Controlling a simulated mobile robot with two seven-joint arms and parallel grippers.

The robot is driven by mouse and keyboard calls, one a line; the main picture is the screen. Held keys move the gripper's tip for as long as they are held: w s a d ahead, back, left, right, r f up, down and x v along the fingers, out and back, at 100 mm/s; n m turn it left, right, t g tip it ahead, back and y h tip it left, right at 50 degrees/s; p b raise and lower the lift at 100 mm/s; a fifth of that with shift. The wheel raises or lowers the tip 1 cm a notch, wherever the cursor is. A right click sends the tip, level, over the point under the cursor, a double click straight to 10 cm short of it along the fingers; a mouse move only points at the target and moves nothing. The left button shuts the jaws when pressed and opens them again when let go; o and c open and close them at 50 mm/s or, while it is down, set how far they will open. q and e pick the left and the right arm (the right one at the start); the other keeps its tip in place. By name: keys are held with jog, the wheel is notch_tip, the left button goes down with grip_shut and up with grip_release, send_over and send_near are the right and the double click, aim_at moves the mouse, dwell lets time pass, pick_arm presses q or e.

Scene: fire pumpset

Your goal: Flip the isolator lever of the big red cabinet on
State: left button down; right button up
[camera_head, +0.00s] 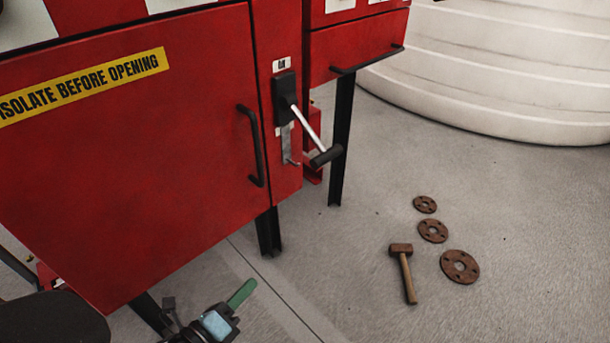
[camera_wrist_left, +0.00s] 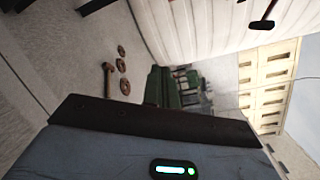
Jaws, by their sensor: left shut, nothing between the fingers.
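The big red cabinet (camera_head: 130,170) fills the left of the head view, with a yellow "ISOLATE BEFORE OPENING" strip (camera_head: 84,85) on its door. The isolator lever (camera_head: 308,128) is on the narrow panel right of the door. Its silver rod slopes down and outward from a black block to a black grip (camera_head: 326,156). A small label (camera_head: 281,64) above reads like "ON". My left gripper (camera_head: 243,292), with green fingers, is shut and empty, below and left of the lever and apart from it. Its fingers show in the left wrist view (camera_wrist_left: 172,88). My right gripper is not in view.
A black door handle (camera_head: 251,145) sticks out left of the lever. A second red box (camera_head: 355,42) on black legs stands to the right. A hammer (camera_head: 405,272) and rusty flanges (camera_head: 459,267) lie on the grey floor. A white ribbed tank (camera_head: 500,70) stands behind.

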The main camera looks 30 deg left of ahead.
aim_at(312, 136)
pick_arm(q)
jog(key=w+d+r+m+t+h, duration=0.1)
jog(key=w+r+m+h, duration=0.2)
jog(key=w+r+m, duration=0.2)
jog(key=w+r+m+t+h+p, duration=0.1)
jog(key=w+r+m, duration=0.3)
jog(key=r+m, duration=0.4)
jog(key=m+h, duration=0.1)
jog(key=m, duration=0.3)
jog(key=shift+w+d+h, duration=0.4)
jog(key=w+d+r+p, duration=0.4)
jog(key=w+r, duration=0.2)
jog(key=w, duration=0.2)
jog(key=shift+w+d, duration=0.25)
jog(key=shift+w, duration=0.05)
jog(key=shift+r, duration=0.15)
